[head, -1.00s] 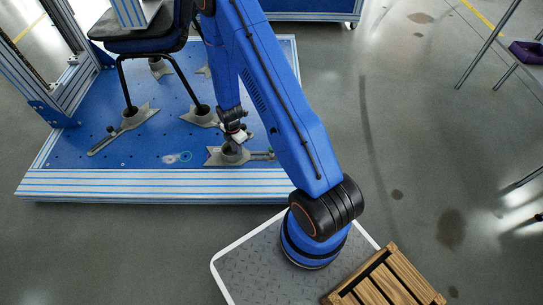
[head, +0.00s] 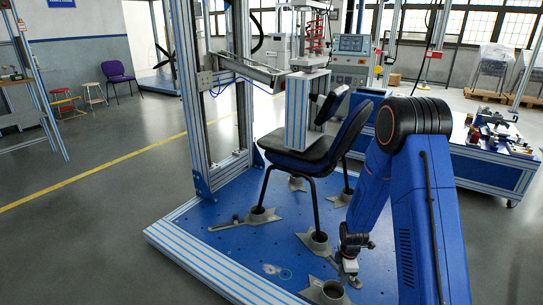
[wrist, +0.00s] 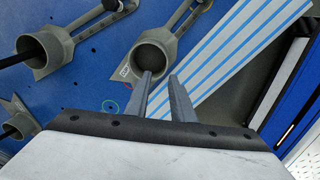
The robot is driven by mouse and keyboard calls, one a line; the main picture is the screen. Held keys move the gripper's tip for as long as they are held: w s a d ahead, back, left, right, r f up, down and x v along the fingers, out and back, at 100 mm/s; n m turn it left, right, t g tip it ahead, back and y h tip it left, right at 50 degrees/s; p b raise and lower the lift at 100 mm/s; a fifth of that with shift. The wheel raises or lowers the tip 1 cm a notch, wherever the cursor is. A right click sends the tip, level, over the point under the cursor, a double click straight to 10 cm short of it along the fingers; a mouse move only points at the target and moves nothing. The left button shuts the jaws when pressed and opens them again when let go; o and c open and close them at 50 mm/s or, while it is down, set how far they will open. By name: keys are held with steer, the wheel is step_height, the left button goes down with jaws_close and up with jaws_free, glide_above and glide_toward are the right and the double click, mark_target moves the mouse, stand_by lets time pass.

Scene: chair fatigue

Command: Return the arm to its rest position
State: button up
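My gripper (head: 350,272) is low over the blue test platform (head: 215,222), at the end of my folded blue arm. In the wrist view its two grey fingers (wrist: 162,90) are apart, with nothing between them. Just beyond the fingertips is an empty grey cup fixture (wrist: 150,60); in the head view this cup (head: 331,292) is beside and below the gripper. I cannot tell if they touch. A black chair (head: 320,150) stands on the platform, with legs in other grey cups (head: 262,214). A grey press block (head: 298,110) is over its seat.
The test rig's metal upright (head: 195,110) stands left of the chair. A blue-framed bench (head: 490,170) with tools is at the right. A purple chair (head: 118,78) and stools stand far left. The grey floor (head: 90,240) at the left is open.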

steer(key=s+r+m+t, duration=0.1)
steer(key=s+r+m, duration=0.3)
steer(key=r, duration=1)
steer(key=s+r+m+t, duration=0.1)
steer(key=s+r+m, duration=0.35)
steer(key=r, duration=0.95)
steer(key=s+r+m, duration=0.3)
steer(key=s+r, duration=0.2)
steer(key=s, duration=0.3)
steer(key=s+r+m+t, duration=0.1)
steer(key=s+r+m, duration=0.2)
steer(key=s+r, duration=0.2)
steer(key=s+r+m+t, duration=0.1)
steer(key=s+r+m, duration=0.2)
steer(key=s, duration=0.8)
step_height(320, 180, up, 2)
steer(key=shift+s+a+r, duration=0.15)
steer(key=shift+a+r, duration=0.05)
steer(key=shift+a, duration=0.05)
